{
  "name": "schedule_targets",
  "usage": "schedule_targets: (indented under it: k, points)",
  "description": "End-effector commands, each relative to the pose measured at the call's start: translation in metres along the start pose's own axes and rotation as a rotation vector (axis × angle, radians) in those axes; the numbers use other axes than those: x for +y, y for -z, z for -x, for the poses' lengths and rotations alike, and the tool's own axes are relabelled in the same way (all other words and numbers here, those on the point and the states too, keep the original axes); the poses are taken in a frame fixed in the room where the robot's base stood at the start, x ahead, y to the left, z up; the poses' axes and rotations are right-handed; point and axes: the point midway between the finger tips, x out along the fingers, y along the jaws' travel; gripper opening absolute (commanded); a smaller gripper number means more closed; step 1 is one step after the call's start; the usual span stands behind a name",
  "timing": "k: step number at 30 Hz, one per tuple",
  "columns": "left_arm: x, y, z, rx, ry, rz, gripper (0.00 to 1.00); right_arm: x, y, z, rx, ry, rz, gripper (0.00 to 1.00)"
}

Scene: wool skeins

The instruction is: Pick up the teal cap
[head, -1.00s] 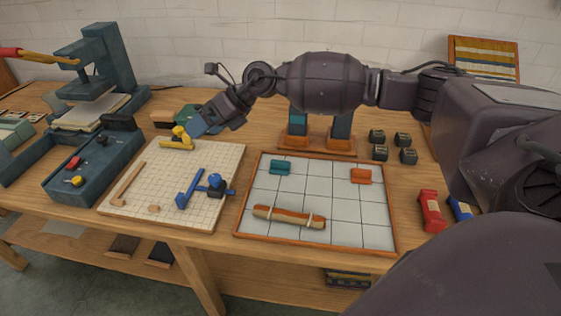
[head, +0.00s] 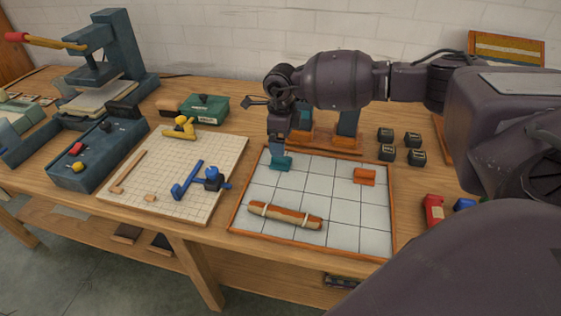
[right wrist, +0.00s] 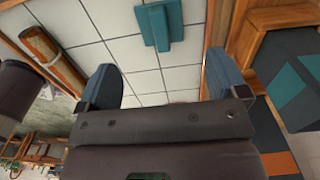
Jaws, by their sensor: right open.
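The teal cap (head: 281,164) lies on the far left part of the orange-rimmed tray (head: 312,246) with a pale grid. My right gripper (head: 278,149) is above it in the head view, close to it and partly in front of it. In the right wrist view the teal cap (right wrist: 160,24) lies ahead of my right gripper (right wrist: 163,76), roughly in line with the gap between the two blue fingers. The fingers are apart with nothing between them. My left gripper is out of view.
An orange cap (head: 365,176) and a banded brown roll (head: 285,215) lie on the same tray. Orange and teal stands (head: 345,124) rise behind it. Several dark blocks (head: 386,152) stand to the right. A gridded board (head: 150,205) with yellow and blue tools lies left.

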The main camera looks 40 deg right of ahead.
Motion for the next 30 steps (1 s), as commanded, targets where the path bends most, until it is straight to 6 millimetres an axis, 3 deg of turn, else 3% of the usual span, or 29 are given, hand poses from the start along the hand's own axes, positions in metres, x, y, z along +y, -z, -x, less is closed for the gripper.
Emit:
schedule_targets:
  k: [3, 11, 19, 27, 30]
  points:
    - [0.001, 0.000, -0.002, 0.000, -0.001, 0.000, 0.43, 0.000, 0.000, -0.018, 0.001, -0.001, 0.000, 0.92]
    - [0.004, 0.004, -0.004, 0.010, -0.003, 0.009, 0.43, 0.000, -0.001, -0.033, 0.000, -0.002, 0.000, 0.92]
    - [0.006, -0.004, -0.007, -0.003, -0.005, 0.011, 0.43, -0.001, -0.002, -0.070, 0.000, -0.002, -0.001, 0.92]
    - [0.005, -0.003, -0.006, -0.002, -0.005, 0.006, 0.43, -0.001, -0.002, -0.073, -0.003, 0.001, -0.001, 0.92]
    - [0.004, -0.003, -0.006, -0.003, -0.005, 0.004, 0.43, -0.001, -0.002, -0.073, -0.003, 0.001, -0.001, 0.79]
